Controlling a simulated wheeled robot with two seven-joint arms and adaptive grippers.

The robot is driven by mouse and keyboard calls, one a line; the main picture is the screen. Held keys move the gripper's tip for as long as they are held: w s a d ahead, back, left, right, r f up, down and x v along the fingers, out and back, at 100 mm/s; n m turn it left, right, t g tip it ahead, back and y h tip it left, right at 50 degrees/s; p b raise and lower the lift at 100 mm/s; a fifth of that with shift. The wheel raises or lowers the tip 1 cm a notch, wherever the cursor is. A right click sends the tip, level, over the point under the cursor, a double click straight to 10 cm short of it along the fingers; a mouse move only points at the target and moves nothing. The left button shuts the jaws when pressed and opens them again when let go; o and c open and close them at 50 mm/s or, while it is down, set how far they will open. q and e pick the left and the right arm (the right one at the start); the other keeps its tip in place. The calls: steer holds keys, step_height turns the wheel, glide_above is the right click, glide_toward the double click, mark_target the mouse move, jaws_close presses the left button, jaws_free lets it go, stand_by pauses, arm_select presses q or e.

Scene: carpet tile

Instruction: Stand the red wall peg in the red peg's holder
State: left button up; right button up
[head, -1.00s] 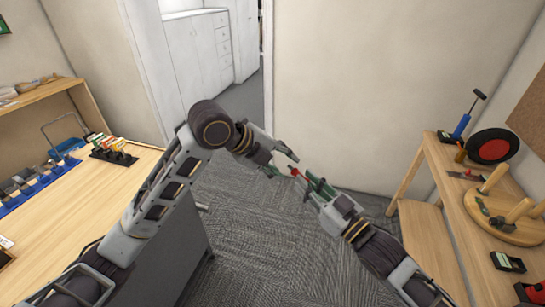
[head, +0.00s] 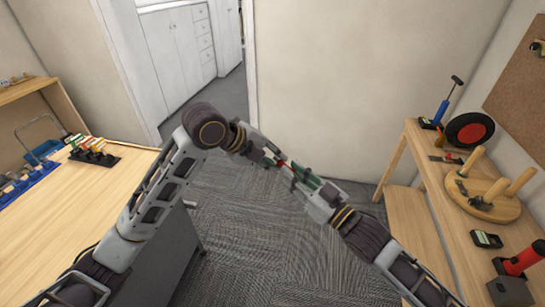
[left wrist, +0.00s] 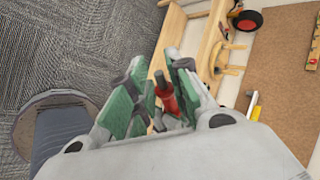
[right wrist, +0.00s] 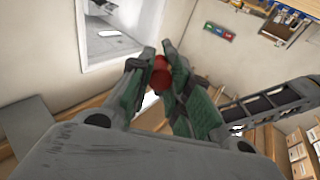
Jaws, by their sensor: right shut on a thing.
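The red wall peg (head: 284,165) is held in the air between my two grippers, over the open floor. My right gripper (head: 298,174) is shut on it; the peg's round red end shows between the fingers in the right wrist view (right wrist: 160,72). My left gripper (head: 272,157) is open, its fingers on either side of the peg; the left wrist view shows the peg with its dark tip (left wrist: 165,95) between the green pads. I cannot tell whether the left pads touch it. I cannot make out which thing is the red peg's holder.
A right-hand bench (head: 432,185) carries a round wooden base with pegs (head: 485,200), a black wheel with red hub (head: 470,130), a small dark box (head: 487,239) and a red tool (head: 522,258). A left-hand table (head: 80,220) holds a dark rack (head: 95,155).

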steer(key=o, duration=0.9)
steer(key=shift+c, duration=0.2)
steer(key=shift+s+d, duration=0.1)
steer(key=v, duration=0.7)
stand_by(0.4)
steer(key=shift+s+d+f, duration=0.1)
stand_by(0.4)
